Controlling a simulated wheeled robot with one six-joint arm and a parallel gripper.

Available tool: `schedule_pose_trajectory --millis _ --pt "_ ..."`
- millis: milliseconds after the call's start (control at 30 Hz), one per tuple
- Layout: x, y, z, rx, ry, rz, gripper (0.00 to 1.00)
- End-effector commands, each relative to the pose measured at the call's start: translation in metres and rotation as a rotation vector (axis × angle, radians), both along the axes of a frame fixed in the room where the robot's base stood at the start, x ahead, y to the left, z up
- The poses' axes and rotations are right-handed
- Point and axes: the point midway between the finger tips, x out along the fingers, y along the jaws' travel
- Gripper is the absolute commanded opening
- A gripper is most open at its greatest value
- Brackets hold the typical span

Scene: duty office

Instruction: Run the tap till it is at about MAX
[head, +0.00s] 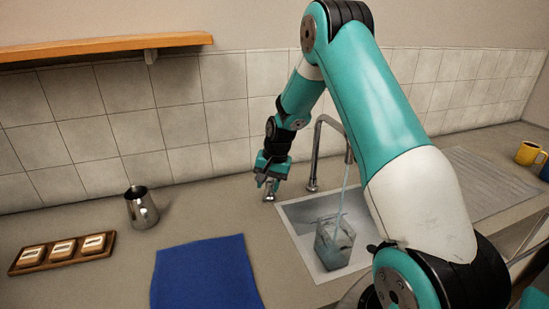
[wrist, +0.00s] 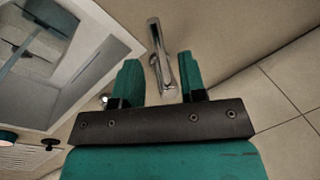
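The chrome tap (head: 318,150) stands behind the sink, and a thin stream of water (head: 345,185) falls from its spout. A clear jug (head: 334,246) stands in the sink (head: 300,222) under the stream, with bluish water in it. The MAX mark and exact level are too small to read. My gripper (head: 269,185) points down at the tap lever (head: 269,196), left of the spout. In the wrist view the chrome lever (wrist: 160,55) lies between the two separated fingers of my gripper (wrist: 160,82), with gaps showing beside it.
A steel pitcher (head: 141,208), a wooden tray (head: 62,253) with several labelled blocks and a blue cloth (head: 205,274) lie on the counter to the left. A yellow mug (head: 527,153) stands far right, past the drainer (head: 490,180). A wooden shelf (head: 105,46) hangs upper left.

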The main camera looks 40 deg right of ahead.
Motion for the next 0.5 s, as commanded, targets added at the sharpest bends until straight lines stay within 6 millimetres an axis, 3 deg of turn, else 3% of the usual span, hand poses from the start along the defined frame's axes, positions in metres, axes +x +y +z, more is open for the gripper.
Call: schedule_pose_trajectory --millis 300,500 --pt "-0.011 -0.012 0.079 -0.003 -0.007 -0.002 0.38" --pt "-0.018 -0.017 0.121 -0.002 -0.004 -0.001 0.38"
